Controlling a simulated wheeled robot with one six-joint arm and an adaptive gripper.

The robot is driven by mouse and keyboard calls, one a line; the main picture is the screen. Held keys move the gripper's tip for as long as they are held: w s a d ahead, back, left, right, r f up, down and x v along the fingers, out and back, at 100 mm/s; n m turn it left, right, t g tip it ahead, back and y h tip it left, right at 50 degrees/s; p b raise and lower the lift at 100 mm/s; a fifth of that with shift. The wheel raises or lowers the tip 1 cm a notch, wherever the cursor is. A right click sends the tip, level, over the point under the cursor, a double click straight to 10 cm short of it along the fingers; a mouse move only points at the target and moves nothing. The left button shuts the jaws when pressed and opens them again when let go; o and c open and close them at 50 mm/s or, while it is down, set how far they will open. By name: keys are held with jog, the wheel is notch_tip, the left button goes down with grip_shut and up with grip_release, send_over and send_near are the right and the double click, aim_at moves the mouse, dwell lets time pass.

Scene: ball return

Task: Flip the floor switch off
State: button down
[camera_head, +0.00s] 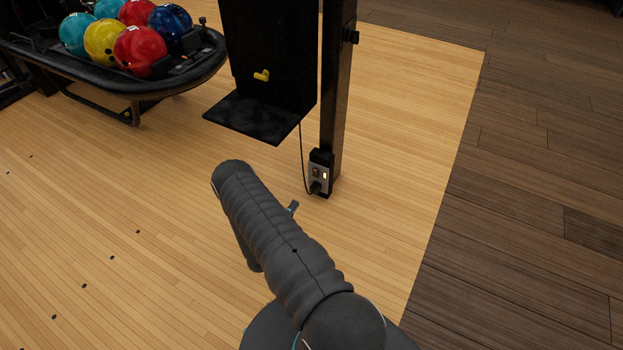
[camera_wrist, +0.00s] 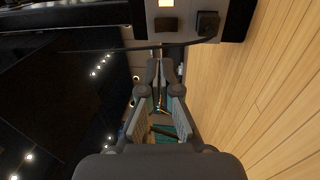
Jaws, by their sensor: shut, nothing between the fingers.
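The floor switch box (camera_head: 320,172) is a small pale-faced unit at the foot of the black post. It has a dark rocker switch, a lit indicator and a black plug with a cord. In the wrist view the brown rocker (camera_wrist: 165,24) shows at the top, with the glowing indicator (camera_wrist: 166,3) above it and the plug (camera_wrist: 207,24) to its right. My gripper (camera_wrist: 161,68) is shut and empty, its fingertips just below the rocker in that view. I cannot tell whether they touch the box. In the head view my arm hides most of the gripper.
The black post (camera_head: 337,90) rises above the box, beside a black panel with a yellow knob (camera_head: 261,75) and a low shelf (camera_head: 258,115). A ball rack (camera_head: 190,78) with several coloured balls stands at the upper left. The wooden floor (camera_head: 400,130) right of the post is clear.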

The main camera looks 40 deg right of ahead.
aim_at(315, 173)
jog(key=x, duration=1.4)
